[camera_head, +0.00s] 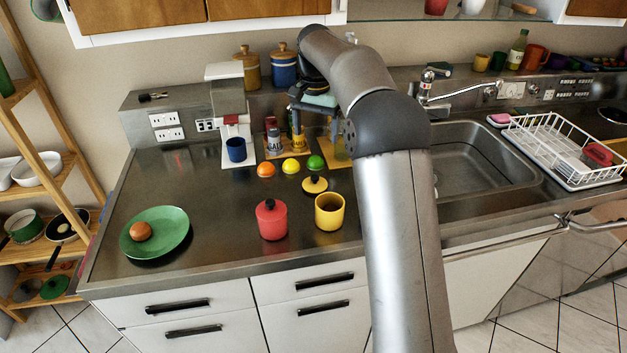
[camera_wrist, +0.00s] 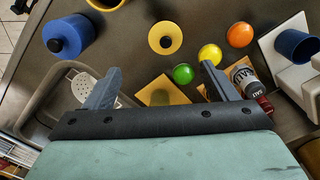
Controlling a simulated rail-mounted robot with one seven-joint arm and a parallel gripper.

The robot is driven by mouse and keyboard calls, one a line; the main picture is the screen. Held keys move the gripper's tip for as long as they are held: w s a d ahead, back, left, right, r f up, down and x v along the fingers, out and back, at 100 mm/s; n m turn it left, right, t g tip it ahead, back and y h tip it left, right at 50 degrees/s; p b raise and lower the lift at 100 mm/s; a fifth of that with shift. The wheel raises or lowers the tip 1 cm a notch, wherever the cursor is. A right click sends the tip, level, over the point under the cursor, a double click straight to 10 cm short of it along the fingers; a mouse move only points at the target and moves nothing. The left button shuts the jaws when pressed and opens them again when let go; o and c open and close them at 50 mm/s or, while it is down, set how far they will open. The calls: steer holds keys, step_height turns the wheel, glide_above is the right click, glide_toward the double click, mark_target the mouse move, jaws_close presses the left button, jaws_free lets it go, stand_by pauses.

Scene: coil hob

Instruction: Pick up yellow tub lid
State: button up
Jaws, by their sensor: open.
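The yellow tub lid (camera_head: 315,186) is a small yellow disc with a black knob, lying on the steel worktop behind the open yellow tub (camera_head: 329,212). In the wrist view the lid (camera_wrist: 165,38) shows near the upper middle, beyond the fingertips and apart from them. The tub's rim (camera_wrist: 106,3) is cut off at the top edge. My gripper (camera_head: 316,124) is raised over the back of the worktop, behind the lid. In the wrist view my gripper (camera_wrist: 160,70) has its two fingers wide apart, with nothing held between them.
Orange (camera_head: 266,170), yellow (camera_head: 291,166) and green (camera_head: 315,162) balls lie behind the lid. A red lidded tub (camera_head: 271,219) stands front left. A blue lidded tub (camera_wrist: 70,37) shows in the wrist view. Spice jars (camera_head: 274,140) stand behind; the sink (camera_head: 480,160) is right.

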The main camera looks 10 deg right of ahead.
steer(key=w, duration=0.1)
steer(key=p, duration=0.1)
glide_toward(314, 178)
step_height(314, 178, down, 5)
steer(key=shift+w+d+f, duration=0.1)
steer(key=shift+d+f, duration=0.05)
steer(key=shift+f+p, duration=0.95)
steer(key=shift+f, duration=1.75)
steer(key=c, duration=0.8)
